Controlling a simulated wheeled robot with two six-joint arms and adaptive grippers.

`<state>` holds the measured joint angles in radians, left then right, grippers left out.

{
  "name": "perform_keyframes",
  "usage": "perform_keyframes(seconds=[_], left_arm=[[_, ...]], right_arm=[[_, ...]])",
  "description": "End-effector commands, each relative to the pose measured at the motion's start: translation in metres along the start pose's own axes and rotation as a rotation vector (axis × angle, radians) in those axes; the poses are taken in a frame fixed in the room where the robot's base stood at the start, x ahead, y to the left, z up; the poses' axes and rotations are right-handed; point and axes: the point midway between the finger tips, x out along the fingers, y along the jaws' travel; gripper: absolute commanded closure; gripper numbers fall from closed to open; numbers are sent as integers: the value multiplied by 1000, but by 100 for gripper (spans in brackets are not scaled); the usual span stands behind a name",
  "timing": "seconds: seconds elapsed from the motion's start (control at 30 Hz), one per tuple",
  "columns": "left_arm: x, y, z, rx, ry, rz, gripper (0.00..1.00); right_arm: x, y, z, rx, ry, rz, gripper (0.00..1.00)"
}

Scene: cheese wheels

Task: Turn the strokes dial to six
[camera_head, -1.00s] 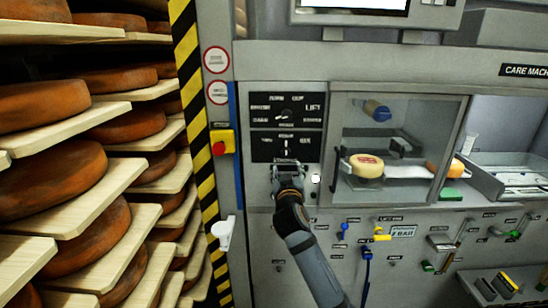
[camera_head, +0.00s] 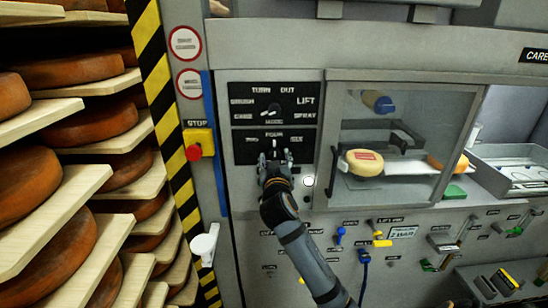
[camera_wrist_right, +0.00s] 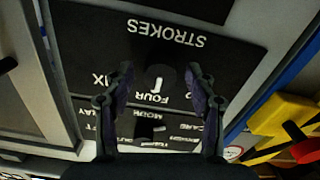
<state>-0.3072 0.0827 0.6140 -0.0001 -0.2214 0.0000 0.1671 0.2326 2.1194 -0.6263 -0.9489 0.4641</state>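The strokes dial (camera_head: 275,144) is on the lower black plate (camera_head: 243,148) of the machine's front panel. In the right wrist view, which shows the panel upside down, the dial (camera_wrist_right: 158,80) is a dark knob with a white pointer mark, and the mark points at FOUR. SIX is printed beside FOUR, to its right in the head view. My right gripper (camera_head: 275,161) is just below the dial in the head view. In the wrist view its open fingers (camera_wrist_right: 160,72) stand on either side of the dial, with gaps visible. My left gripper is not in view.
The mode dial (camera_head: 274,109) is on the plate above. A red stop button (camera_head: 194,153) on a yellow box is at the left. A glass-fronted chamber with a cheese wheel (camera_head: 364,163) is at the right. Shelves of cheese wheels (camera_head: 60,188) fill the left side.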

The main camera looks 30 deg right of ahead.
Motion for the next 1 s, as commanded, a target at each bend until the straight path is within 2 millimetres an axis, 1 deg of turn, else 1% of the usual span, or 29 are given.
perform_keyframes(seconds=[0.03, 0.17, 0.3, 0.4, 0.67, 0.87, 1.0], left_arm=[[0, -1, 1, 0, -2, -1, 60], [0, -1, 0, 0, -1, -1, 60], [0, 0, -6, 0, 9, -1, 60], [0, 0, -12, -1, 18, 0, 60], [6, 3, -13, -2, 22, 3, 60], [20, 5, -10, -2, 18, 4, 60], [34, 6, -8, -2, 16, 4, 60]], right_arm=[[0, 0, 0, 0, 0, 0, 49], [0, 0, 0, 0, 0, 0, 67], [0, 0, 0, -1, 0, 0, 86], [0, 0, 0, 0, 0, 0, 98], [0, -1, 2, 35, 1, -1, 98], [0, -1, 4, 143, 2, 0, 98], [0, -2, 4, 257, 2, 0, 98]])
